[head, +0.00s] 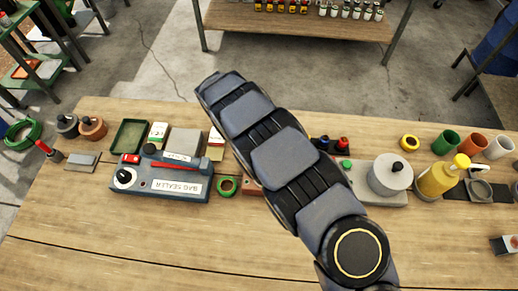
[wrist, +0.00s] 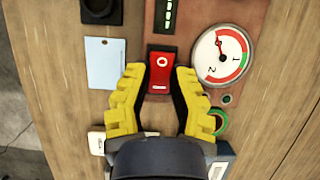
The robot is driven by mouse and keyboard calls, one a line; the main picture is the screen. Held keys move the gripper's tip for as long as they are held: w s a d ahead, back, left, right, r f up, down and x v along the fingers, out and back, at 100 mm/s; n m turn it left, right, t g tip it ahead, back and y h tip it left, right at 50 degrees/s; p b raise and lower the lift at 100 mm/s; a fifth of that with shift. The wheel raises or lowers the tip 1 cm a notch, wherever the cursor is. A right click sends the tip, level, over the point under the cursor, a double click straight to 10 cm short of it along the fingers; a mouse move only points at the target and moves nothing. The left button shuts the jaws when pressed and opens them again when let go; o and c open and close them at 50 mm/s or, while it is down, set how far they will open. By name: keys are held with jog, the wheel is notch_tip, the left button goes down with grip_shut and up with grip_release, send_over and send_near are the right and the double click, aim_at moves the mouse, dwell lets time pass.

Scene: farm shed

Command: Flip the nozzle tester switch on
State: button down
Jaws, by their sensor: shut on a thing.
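The nozzle tester is a red-brown panel (wrist: 197,18) in the wrist view, with a round white gauge (wrist: 220,55) on its right. Its red rocker switch (wrist: 162,66) has a white ring mark at one end and a white bar at the other. My gripper (wrist: 161,82) has yellow fingers with dark inner pads, one on each side of the switch, and is shut on it. In the head view my arm hides the gripper and most of the tester; only a red-brown edge (head: 252,187) shows.
A blue-grey bag sealer (head: 160,182) stands left of my arm, with a green tape ring (head: 228,186) between. A grey device with a round top (head: 390,175) and a yellow bottle (head: 437,178) stand to the right. The table's front is mostly clear.

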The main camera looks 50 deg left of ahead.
jog(key=c, duration=0.8)
grip_release()
jog(key=shift+c, duration=0.2)
jog(key=v, duration=1.2)
